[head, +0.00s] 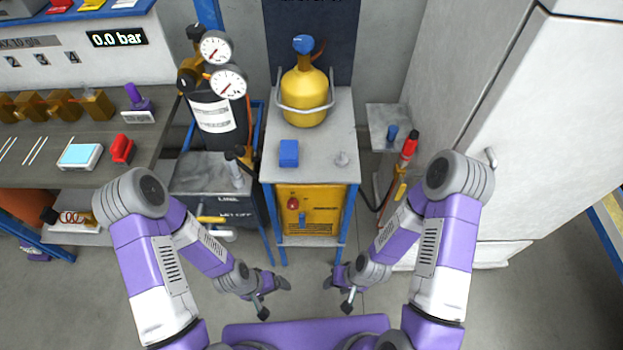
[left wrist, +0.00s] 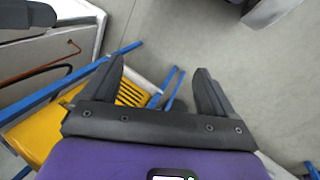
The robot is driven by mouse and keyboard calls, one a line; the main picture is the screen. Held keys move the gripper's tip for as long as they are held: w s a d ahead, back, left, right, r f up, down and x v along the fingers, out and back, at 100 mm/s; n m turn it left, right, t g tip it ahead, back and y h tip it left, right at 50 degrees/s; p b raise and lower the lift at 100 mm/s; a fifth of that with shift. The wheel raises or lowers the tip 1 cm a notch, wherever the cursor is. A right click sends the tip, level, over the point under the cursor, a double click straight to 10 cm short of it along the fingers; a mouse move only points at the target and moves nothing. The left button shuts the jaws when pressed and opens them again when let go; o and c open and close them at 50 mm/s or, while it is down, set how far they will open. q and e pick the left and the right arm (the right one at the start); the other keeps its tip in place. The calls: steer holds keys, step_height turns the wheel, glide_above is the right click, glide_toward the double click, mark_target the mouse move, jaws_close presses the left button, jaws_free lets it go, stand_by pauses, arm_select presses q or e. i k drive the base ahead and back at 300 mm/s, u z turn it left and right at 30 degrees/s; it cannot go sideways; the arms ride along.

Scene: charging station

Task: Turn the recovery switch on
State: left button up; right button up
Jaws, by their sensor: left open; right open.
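A yellow machine (head: 330,204) sits in a blue-framed cart below the grey top. Its front has a red control (head: 293,203) and a small blue part (head: 302,219); no label is readable, so I cannot tell for certain which is the recovery switch or its position. My left gripper (head: 273,297) is open and empty, in front of and below the cart. My right gripper (head: 337,292) is open and empty, to its right. In the left wrist view, the left gripper's open fingers (left wrist: 158,85) have nothing between them, with yellow slatted casing (left wrist: 130,95) beyond.
A yellow cylinder (head: 304,97) and a blue block (head: 289,153) stand on the cart top (head: 262,160). A gauge unit (head: 215,110) stands to the left, beside a workbench (head: 60,125). A tall grey cabinet (head: 560,130) is at right. Floor before the cart is clear.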

mark_target(292, 204)
steer(key=z, duration=3.35)
steer(key=k, duration=1.55)
steer(key=u, duration=2)
